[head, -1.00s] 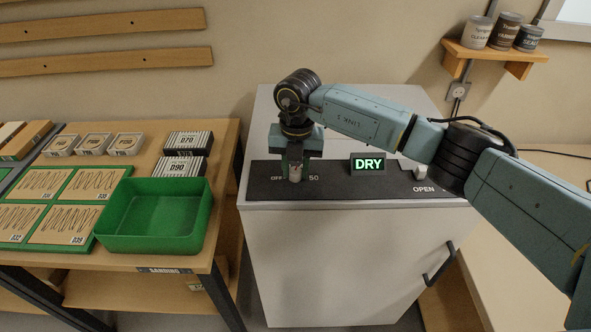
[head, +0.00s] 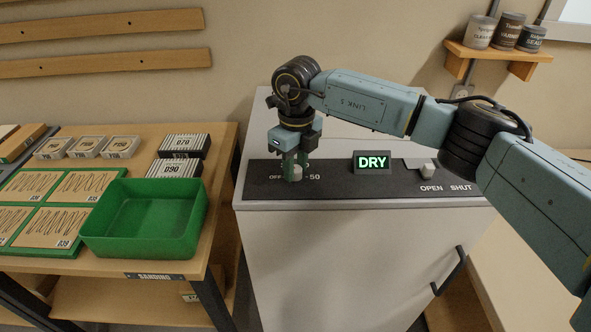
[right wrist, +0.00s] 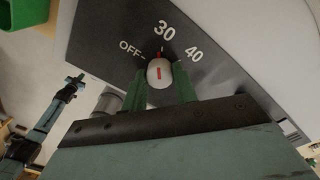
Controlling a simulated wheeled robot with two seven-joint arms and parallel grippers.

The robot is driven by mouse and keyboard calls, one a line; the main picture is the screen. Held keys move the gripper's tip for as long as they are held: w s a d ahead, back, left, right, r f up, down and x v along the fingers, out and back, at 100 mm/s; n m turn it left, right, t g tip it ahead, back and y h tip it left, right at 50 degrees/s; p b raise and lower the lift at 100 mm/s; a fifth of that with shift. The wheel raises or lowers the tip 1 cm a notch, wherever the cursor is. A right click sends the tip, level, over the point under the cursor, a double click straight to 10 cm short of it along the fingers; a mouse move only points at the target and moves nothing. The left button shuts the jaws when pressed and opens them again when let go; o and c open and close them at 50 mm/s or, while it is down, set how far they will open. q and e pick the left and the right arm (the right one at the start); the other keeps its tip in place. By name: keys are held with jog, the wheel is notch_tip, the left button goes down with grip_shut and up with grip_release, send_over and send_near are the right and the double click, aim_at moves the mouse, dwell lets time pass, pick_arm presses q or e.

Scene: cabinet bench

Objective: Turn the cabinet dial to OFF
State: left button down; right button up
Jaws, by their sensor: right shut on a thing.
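The cabinet dial is a small pale knob (head: 296,173) at the left of the black panel on top of the cabinet (head: 330,250). In the right wrist view the knob (right wrist: 160,73) carries a red line pointing roughly toward 30, with OFF to its left and 40 to its right. My right gripper (head: 294,170) reaches down from above, its green fingers shut on the knob from both sides. Part of the knob is hidden between the fingers. My left gripper (right wrist: 74,82) seems to show small and far off in the right wrist view; its jaws are unclear.
A lit display (head: 372,162) reads DRY right of the dial. Further right is a pale slider (head: 427,170) by OPEN and SHUT. A green bin (head: 190,235) and sanding blocks (head: 178,170) stand on the left bench. My right arm spans above the panel.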

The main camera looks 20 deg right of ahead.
jog(key=n+b, duration=0.2)
jog(key=n, duration=0.3)
jog(key=shift+n, duration=0.3)
jog(key=shift+r+n+b, duration=0.1)
jog(key=shift+n+b, duration=0.6)
jog(key=shift+n, duration=1.5)
jog(key=o, duration=1)
jog(key=shift+c, duration=0.2)
notch_tip(320, 180, up, 13)
jog(key=shift+w+r, duration=0.15)
jog(key=shift+w, duration=0.05)
